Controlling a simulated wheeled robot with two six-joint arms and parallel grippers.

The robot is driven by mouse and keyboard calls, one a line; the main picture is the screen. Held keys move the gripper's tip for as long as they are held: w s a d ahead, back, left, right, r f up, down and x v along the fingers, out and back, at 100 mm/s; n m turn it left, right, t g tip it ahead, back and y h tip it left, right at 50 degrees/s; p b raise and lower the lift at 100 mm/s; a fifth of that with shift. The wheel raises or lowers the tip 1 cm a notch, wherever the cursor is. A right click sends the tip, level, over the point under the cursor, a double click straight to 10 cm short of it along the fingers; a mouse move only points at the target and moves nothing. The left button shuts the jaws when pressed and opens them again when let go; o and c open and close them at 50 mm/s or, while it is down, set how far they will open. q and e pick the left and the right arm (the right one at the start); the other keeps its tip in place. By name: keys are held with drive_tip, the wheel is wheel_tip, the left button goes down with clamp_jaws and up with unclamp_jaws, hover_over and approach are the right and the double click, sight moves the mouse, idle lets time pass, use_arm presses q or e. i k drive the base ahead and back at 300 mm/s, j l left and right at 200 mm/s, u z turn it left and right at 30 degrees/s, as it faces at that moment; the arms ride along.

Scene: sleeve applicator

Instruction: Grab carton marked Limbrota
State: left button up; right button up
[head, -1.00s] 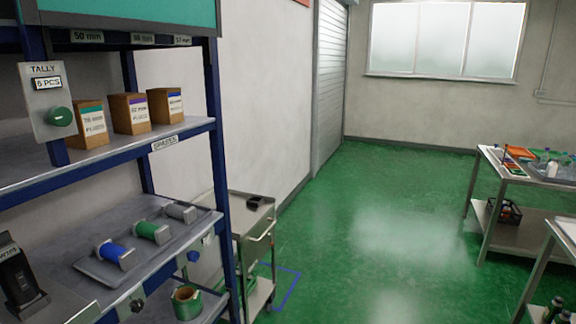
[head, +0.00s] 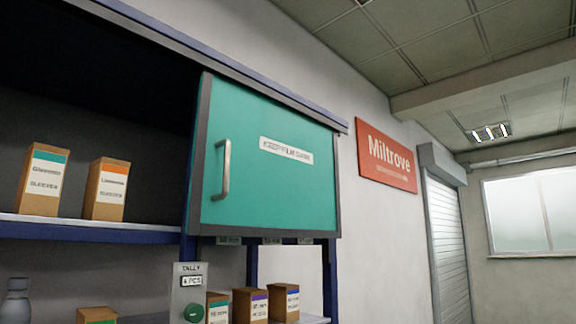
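A brown carton with an orange band (head: 107,189) stands upright on the upper shelf of the rack, left of the teal door. Its white label has a name starting with "Li" above "SLEEVES"; the small print looks like Limbrota, but I cannot read every letter. A similar carton with a teal band (head: 42,180) stands to its left, with a different name that looks like "Glas..." above "SLEEVES". There is a gap between the two. Neither of my grippers is in view.
A teal door panel (head: 268,165) with a vertical handle (head: 223,169) covers the upper shelf's right part. Below are a tally box (head: 189,292), several smaller cartons (head: 250,305) and a grey bottle (head: 16,301). A red Miltrove sign (head: 387,157) hangs on the wall.

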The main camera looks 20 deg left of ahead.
sight(103, 200)
drive_tip(key=u, duration=1.9)
